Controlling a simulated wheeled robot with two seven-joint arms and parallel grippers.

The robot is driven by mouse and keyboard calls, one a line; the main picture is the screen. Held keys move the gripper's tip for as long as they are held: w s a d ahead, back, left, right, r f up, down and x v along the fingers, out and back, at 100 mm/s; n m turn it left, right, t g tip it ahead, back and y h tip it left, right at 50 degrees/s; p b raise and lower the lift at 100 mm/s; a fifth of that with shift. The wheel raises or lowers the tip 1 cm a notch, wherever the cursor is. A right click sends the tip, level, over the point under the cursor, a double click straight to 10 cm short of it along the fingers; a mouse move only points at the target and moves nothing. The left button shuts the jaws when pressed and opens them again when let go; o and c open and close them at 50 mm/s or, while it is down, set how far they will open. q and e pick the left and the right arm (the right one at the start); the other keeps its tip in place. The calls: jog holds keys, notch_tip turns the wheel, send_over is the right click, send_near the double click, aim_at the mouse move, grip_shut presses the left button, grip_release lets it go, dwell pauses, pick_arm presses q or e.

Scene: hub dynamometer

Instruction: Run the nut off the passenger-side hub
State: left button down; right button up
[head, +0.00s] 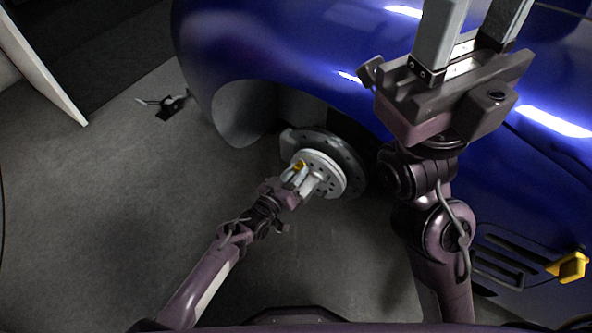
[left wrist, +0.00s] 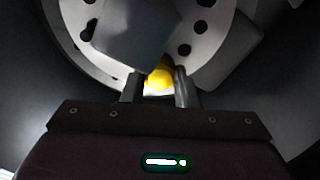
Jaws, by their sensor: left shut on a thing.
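The blue car's exposed hub (head: 325,172) is a pale disc with dark holes, in front of a dark brake disc (head: 352,160) in the wheel arch. My left gripper (head: 298,174) reaches the hub face and is shut on the nut. Whether the nut is still on its thread is hidden. My right gripper (head: 472,25) is raised at the upper right, fingers apart and empty, close in front of the camera.
The blue car body (head: 290,50) fills the upper right. A small dark object with a light handle (head: 165,103) lies on the grey floor at left. A yellow piece (head: 568,267) is at the lower right. A pale panel (head: 45,70) stands at upper left.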

pick_arm(q)
jog(key=n, duration=0.4)
jog(key=shift+r+n+p, duration=0.1)
jog(key=shift+n+p, duration=0.2)
jog(key=shift+n, duration=0.1)
jog(key=n, duration=0.4)
jog(key=shift+p, duration=0.3)
jog(key=n, duration=0.4)
jog(key=shift+n+p, duration=0.3)
jog(key=shift+n, duration=0.1)
jog(key=shift+s+a+n, duration=0.1)
jog(key=shift+n, duration=1.1)
jog(key=c, duration=1.3)
grip_release()
